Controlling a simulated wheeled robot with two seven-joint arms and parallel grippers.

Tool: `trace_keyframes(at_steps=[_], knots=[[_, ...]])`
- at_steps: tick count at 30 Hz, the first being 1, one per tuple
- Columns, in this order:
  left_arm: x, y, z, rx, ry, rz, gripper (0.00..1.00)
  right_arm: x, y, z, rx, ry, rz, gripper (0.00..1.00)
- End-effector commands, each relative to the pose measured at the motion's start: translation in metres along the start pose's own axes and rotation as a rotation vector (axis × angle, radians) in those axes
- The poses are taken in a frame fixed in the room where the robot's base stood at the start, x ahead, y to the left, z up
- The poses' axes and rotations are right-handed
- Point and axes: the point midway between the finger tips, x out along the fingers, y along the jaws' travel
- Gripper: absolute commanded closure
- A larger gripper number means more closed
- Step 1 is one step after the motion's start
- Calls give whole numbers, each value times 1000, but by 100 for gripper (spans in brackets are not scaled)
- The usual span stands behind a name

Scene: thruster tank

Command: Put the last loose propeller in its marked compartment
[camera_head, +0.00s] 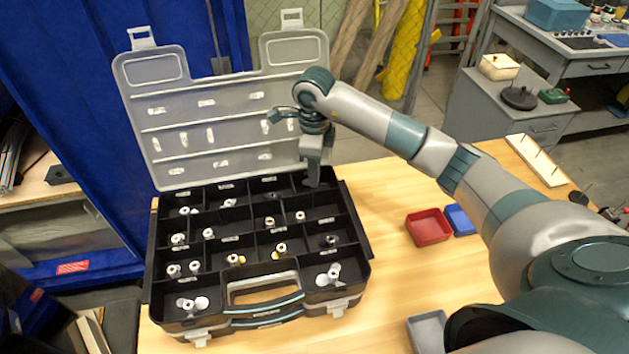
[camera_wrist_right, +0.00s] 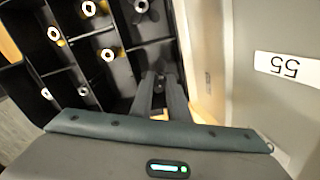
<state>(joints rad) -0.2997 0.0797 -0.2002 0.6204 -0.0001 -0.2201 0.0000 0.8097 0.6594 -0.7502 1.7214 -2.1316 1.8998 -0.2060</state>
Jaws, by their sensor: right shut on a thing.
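A black organizer case (camera_head: 355,222) stands open on the wooden table, its clear lid (camera_head: 225,115) raised at the back. Several propellers with white, brass or dark hubs sit in its compartments, such as a white one (camera_head: 187,304) at the front left and a dark one (camera_head: 330,240) on the right side. My right gripper (camera_head: 313,184) points down into the back right compartment. In the wrist view its fingers (camera_wrist_right: 163,84) are shut on a small dark propeller (camera_wrist_right: 158,86), mostly hidden between the tips. Whether it touches the compartment floor I cannot tell. My left gripper is out of view.
A red bin (camera_head: 428,227) and a blue bin (camera_head: 459,220) stand right of the case, with a grey bin (camera_head: 428,332) nearer. A pale board with pegs (camera_head: 536,160) lies at the table's far right. The table between case and bins is clear.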

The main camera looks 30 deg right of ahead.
Motion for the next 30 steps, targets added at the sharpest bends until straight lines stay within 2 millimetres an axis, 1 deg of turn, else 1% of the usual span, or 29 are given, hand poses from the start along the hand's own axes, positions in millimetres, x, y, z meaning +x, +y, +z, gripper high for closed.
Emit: trace_keyframes(at_steps=[6, 10, 19, 23, 24, 30], knots=[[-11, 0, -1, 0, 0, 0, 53, 21, 2, 0, 0, 2, 4, 100], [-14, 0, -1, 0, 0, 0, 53, 34, 1, 0, 1, 2, 2, 100], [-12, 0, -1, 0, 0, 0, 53, 36, 0, 0, -1, 1, 0, 100], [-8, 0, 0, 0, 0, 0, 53, 40, 0, 0, 0, 1, 0, 100], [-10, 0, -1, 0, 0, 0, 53, 39, 0, 0, 0, 0, 0, 78], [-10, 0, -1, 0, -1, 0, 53, 39, 0, 0, 0, 1, 1, 77]])
